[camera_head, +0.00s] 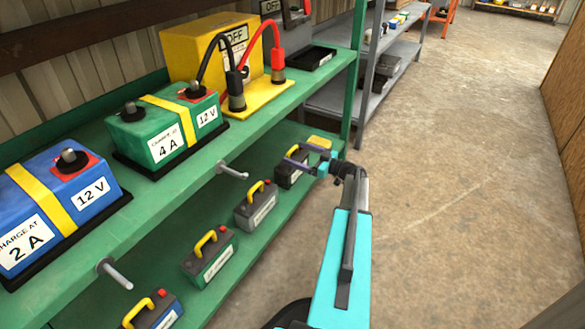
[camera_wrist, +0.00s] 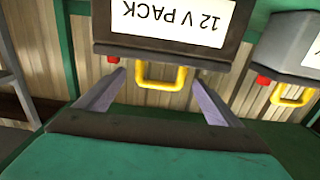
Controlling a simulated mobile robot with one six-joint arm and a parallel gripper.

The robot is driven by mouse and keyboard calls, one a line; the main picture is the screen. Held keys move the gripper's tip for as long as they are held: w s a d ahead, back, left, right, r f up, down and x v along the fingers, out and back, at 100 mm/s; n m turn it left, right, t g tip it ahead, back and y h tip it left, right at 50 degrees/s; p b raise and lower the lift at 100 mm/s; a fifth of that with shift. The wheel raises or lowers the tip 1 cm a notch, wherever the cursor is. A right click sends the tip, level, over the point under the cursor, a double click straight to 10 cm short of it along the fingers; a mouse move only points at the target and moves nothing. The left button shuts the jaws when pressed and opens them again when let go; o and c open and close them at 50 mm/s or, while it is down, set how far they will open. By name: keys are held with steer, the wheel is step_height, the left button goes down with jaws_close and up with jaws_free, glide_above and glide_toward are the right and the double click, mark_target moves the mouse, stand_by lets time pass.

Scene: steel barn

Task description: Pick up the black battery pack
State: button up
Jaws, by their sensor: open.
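The black battery pack (camera_head: 290,176) stands on the lower green shelf, at the far end of a row of packs. In the wrist view the black pack (camera_wrist: 112,32) appears upside down, with a white "12 V PACK" label and a red terminal. Its yellow handle (camera_wrist: 160,84) lies between my two fingers, with a gap on each side. My gripper (camera_head: 297,156) is open and empty at the handle; it also shows in the wrist view (camera_wrist: 153,76). My fingers partly hide the pack in the head view.
A grey pack (camera_head: 256,208), a green pack (camera_head: 210,262) and a blue pack (camera_head: 155,313) stand nearer along the lower shelf. The concrete floor (camera_head: 450,200) to the right is clear.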

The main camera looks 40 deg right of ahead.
steer(key=c, duration=2)
steer(key=shift+r, duration=0.25)
steer(key=shift+c, duration=0.7)
